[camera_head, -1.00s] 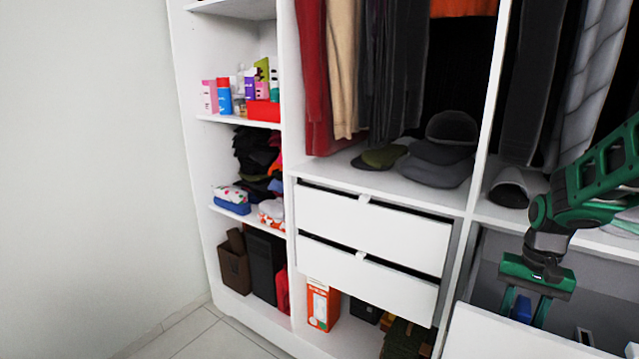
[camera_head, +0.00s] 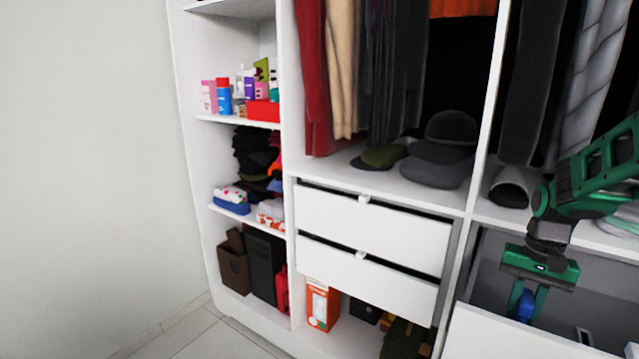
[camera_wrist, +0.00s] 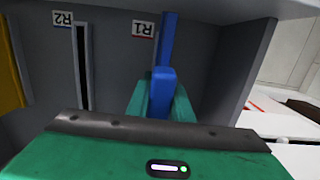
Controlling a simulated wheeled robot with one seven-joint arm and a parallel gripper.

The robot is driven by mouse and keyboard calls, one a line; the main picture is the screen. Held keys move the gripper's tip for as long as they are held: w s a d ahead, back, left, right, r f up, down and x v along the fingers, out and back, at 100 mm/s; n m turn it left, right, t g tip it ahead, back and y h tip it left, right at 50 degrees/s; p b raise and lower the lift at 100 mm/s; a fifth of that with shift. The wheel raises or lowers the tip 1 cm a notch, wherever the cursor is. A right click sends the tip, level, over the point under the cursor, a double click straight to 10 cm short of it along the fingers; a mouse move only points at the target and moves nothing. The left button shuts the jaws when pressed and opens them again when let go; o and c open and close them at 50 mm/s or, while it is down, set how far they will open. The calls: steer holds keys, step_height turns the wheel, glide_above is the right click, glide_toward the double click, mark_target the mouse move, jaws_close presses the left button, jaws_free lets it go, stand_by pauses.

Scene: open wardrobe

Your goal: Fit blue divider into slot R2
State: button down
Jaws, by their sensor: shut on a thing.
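My gripper (camera_head: 528,303) reaches down into the open drawer at the lower right and is shut on the blue divider (camera_head: 525,307). In the wrist view my gripper's green fingers (camera_wrist: 161,103) hold the upright blue divider (camera_wrist: 163,92) from both sides. The divider stands by the label R1 (camera_wrist: 143,29) and reaches up along the grey wall. I cannot tell whether it sits in a slot there. Slot R2 (camera_wrist: 82,68) is a dark upright groove beside the label R2 (camera_wrist: 62,18), left of the divider, and looks empty. The divider's lower end is hidden.
The drawer's white front (camera_head: 520,338) stands close before my gripper. A yellow piece (camera_wrist: 9,70) is at the wrist view's left edge. A grey side wall (camera_wrist: 245,65) rises right of the divider. A shelf with a dark rolled item (camera_head: 510,188) is above the drawer.

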mark_target(527, 296)
steer(key=shift+r, duration=1.4)
steer(key=shift+r, duration=0.1)
steer(key=shift+w+r, duration=0.1)
steer(key=shift+r, duration=0.15)
step_height(527, 296, up, 2)
steer(key=shift+r, duration=0.1)
steer(key=s+d, duration=0.3)
steer(key=d, duration=0.4)
steer(key=s+d+f, duration=0.1)
steer(key=s+d, duration=0.2)
steer(key=d, duration=0.3)
steer(key=shift+s+d+f+t+h, duration=0.15)
steer(key=shift+s+d+t+h, duration=0.15)
steer(key=shift+s+d+t, duration=0.1)
steer(key=shift+f, duration=2.4)
